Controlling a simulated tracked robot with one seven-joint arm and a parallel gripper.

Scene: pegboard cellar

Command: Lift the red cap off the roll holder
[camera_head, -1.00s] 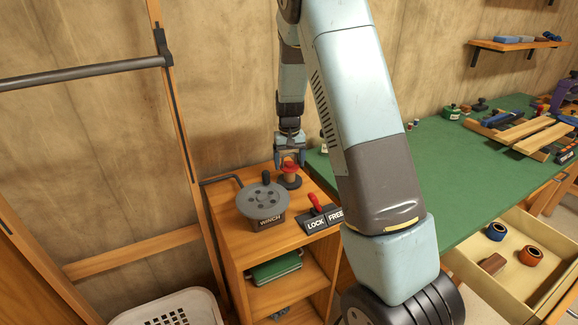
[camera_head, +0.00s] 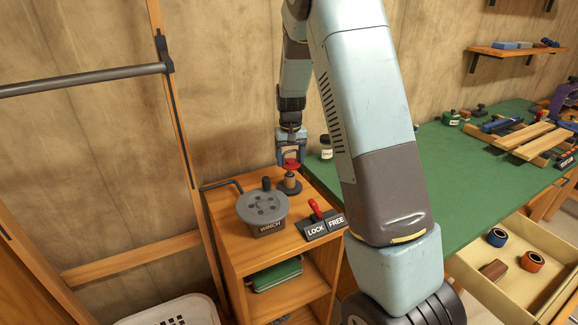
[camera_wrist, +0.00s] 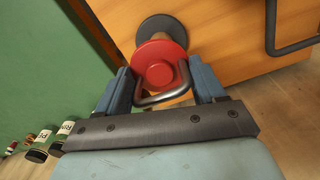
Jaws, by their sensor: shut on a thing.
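The red cap (camera_head: 291,163) is between the fingertips of my gripper (camera_head: 291,158), which is shut on it. In the wrist view the red cap (camera_wrist: 159,64) is a round disc with a metal loop handle in front, between my gripper's blue fingers (camera_wrist: 160,88). The roll holder (camera_head: 289,185) stands upright on the wooden cabinet top, with a dark round base and a tan roll on it. The cap is above the roll, apparently clear of it. In the wrist view the holder's dark base (camera_wrist: 161,29) shows behind the cap.
A grey winch (camera_head: 262,206) with a knob stands left of the holder. A red-handled LOCK/FREE lever (camera_head: 318,214) is in front of it. A green bench (camera_head: 440,170) lies to the right, with an open drawer (camera_head: 520,290) holding rolls. A dark bottle (camera_head: 326,147) stands near the gripper.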

